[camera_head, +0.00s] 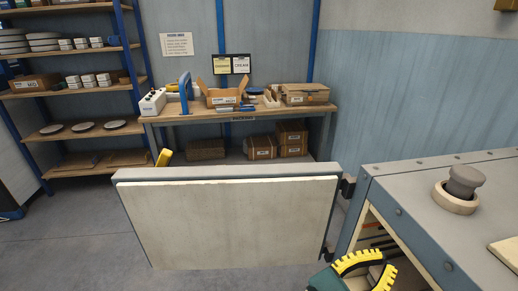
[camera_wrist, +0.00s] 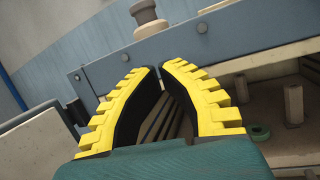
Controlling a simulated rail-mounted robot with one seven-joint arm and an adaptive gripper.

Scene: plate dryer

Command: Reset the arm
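My gripper (camera_head: 388,262) is at the lower right of the head view, in front of the open side of the blue-grey dryer (camera_head: 400,205). In the wrist view my gripper (camera_wrist: 160,72) shows two yellow, black-lined fingers. They bow apart at the base and come together at the tips, with nothing held between them. The dryer body (camera_wrist: 110,72) is behind the fingertips. Its door (camera_head: 230,225), a thick panel with a cream inner face, stands swung open to the left. Dark slats show inside, behind the fingers.
A grey knob (camera_head: 463,182) in a pale ring is on the dryer top. A packing bench (camera_head: 235,114) and shelves (camera_head: 80,90) stand behind. Floor is clear left of the door.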

